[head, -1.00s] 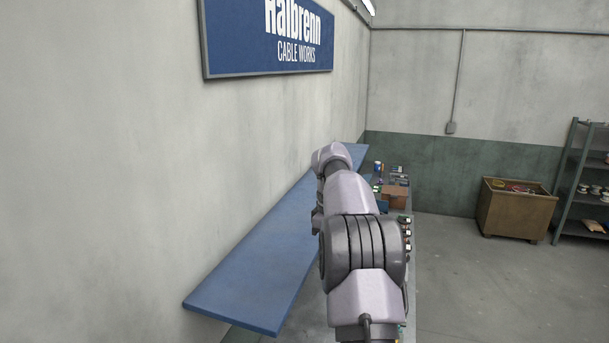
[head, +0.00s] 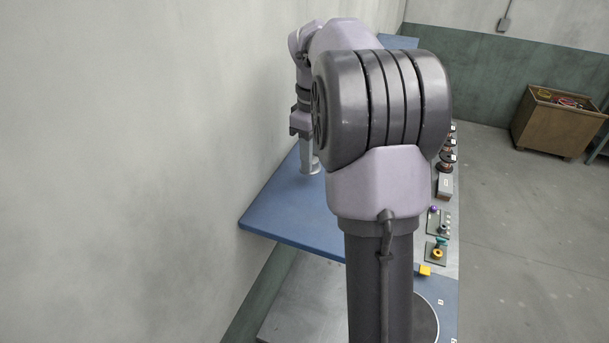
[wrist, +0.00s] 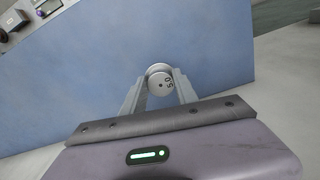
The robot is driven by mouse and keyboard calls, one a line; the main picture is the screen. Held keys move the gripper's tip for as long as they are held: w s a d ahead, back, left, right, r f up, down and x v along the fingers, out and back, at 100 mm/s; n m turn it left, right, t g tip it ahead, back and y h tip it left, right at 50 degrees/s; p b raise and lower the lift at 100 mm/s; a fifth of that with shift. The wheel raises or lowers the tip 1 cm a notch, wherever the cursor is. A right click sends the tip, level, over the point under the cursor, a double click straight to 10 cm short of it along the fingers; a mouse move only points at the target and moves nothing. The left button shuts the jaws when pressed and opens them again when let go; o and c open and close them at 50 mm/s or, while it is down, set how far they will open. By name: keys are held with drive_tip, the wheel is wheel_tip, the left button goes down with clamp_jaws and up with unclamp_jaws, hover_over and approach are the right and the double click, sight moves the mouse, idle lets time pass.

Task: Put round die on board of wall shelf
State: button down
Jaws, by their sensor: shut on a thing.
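The round die (wrist: 159,80), a small silvery disc-like piece with dark marks on its face, is between the two fingers of my gripper (wrist: 160,88) in the wrist view. The fingers are shut on it from both sides. The blue board of the wall shelf (wrist: 90,80) fills much of the wrist view behind the die. In the head view, the board (head: 280,215) runs along the wall, and my gripper (head: 309,165) points down over it. I cannot tell whether the die touches the board. My arm hides the board's middle and right part.
The visible near part of the board is bare. A brown bin (head: 557,122) stands on the floor at right.

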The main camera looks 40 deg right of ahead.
drive_tip(key=shift+s+a, duration=0.25)
drive_tip(key=shift+a, duration=0.4)
drive_tip(key=shift+s+a, duration=0.2)
drive_tip(key=shift+a, duration=0.4)
drive_tip(key=f, duration=0.3)
drive_tip(key=shift+a, duration=0.35)
drive_tip(key=shift+w+f, duration=0.2)
drive_tip(key=shift+f, duration=0.2)
drive_tip(key=shift+d, duration=0.1)
drive_tip(key=shift+s, duration=0.15)
drive_tip(key=shift+f+b, duration=0.15)
drive_tip(key=shift+b, duration=0.15)
drive_tip(key=c, duration=0.9)
unclamp_jaws()
drive_tip(key=shift+c, duration=0.2)
